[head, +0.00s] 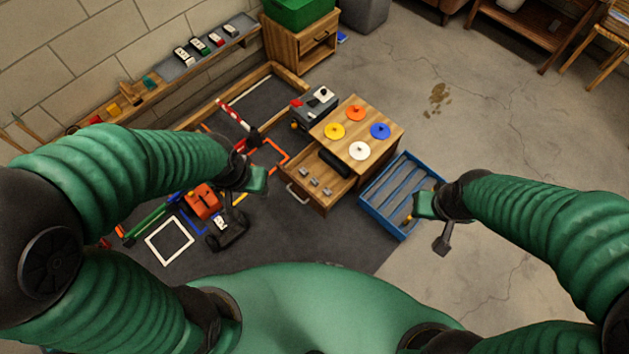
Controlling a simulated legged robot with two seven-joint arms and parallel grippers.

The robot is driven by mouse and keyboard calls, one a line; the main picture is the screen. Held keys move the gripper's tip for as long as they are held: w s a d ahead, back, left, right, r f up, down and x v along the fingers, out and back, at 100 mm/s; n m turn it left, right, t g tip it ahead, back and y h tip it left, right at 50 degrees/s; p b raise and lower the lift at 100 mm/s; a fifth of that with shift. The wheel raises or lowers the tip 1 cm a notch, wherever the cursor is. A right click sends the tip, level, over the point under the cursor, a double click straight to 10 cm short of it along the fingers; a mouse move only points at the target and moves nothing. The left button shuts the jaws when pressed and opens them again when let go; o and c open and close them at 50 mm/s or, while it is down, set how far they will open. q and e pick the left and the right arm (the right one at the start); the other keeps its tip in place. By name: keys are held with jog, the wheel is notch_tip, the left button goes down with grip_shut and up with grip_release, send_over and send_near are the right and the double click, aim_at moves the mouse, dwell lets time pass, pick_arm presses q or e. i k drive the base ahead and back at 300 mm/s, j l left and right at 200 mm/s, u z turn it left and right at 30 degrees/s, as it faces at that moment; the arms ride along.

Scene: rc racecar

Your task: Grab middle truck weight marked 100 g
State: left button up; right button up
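Three small grey weights lie in a row in the open wooden drawer (324,204). The middle weight (315,182) sits between one at the upper left (304,172) and one at the lower right (327,191). Their markings are too small to read. My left gripper (257,160) is open and empty, left of the drawer and apart from it. My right gripper (434,225) is open and empty, near the right edge of the blue crate and well right of the weights.
A black cylinder (334,163) lies at the drawer's back. The cabinet top (384,112) carries orange, yellow, blue and white discs. The slatted blue crate (375,208) stands right of the drawer. An orange car (203,202) sits left.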

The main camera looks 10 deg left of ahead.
aim_at(313, 181)
jog(key=i+j+z, duration=0.25)
jog(key=i, duration=0.3)
jog(key=i+j+z, duration=0.25)
jog(key=i+j, duration=0.25)
jog(key=i, duration=0.05)
